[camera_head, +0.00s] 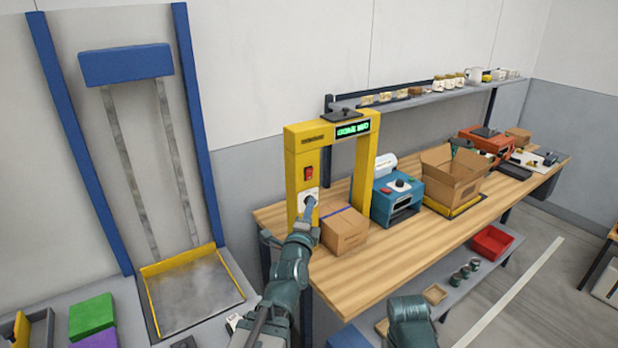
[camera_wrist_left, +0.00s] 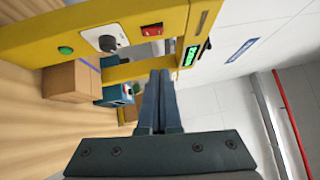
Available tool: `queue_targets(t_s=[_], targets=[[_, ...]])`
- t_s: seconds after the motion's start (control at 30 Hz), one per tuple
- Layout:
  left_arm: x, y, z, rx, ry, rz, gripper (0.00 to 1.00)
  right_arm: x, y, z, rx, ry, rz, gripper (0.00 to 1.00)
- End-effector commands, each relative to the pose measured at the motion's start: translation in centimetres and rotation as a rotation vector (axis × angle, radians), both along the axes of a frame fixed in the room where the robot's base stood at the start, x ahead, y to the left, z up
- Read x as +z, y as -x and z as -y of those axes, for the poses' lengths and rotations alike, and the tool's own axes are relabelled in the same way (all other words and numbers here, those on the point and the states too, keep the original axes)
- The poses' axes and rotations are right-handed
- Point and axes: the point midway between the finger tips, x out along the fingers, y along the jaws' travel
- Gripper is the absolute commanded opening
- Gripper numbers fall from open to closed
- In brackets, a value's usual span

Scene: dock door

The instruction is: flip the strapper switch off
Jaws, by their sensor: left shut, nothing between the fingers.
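The strapper is a yellow arch (camera_head: 296,150) at the near left end of the wooden bench, with a lit green display. Its red switch (camera_head: 308,173) sits on the left post above a white plate with a dark knob. In the left wrist view the red switch (camera_wrist_left: 152,30) is beside the white plate (camera_wrist_left: 105,35); the lever's position is too small to tell. My left gripper (camera_head: 308,208) is shut and empty, in front of the post, below the switch in the head view. Its closed fingers (camera_wrist_left: 158,80) show apart from the switch in the wrist view. My right gripper is out of view.
A cardboard box (camera_head: 344,231) sits on the bench under the arch, close right of my left gripper. A teal machine (camera_head: 397,200) and an open carton (camera_head: 452,176) stand farther right. A shelf (camera_head: 430,94) runs behind. The bench's front strip is clear.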

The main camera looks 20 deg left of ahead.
Motion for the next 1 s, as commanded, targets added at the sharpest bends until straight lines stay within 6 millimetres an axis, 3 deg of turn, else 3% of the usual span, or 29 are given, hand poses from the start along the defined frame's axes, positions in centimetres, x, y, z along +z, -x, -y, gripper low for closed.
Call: queue_targets(t_s=[0.37,0.53,0.9,1.0], targets=[[0.0,-0.7,0.0,-0.001,0.000,-0.001,0.00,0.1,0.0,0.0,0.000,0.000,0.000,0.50],[0.3,-3.2,-0.3,-0.001,0.001,-0.002,0.00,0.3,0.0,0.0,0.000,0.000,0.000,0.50],[0.9,-10.8,-1.3,-0.001,0.000,-0.002,0.00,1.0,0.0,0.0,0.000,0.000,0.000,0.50],[1.0,-10.5,-1.9,0.000,-0.002,-0.001,0.00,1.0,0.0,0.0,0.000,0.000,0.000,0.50]])
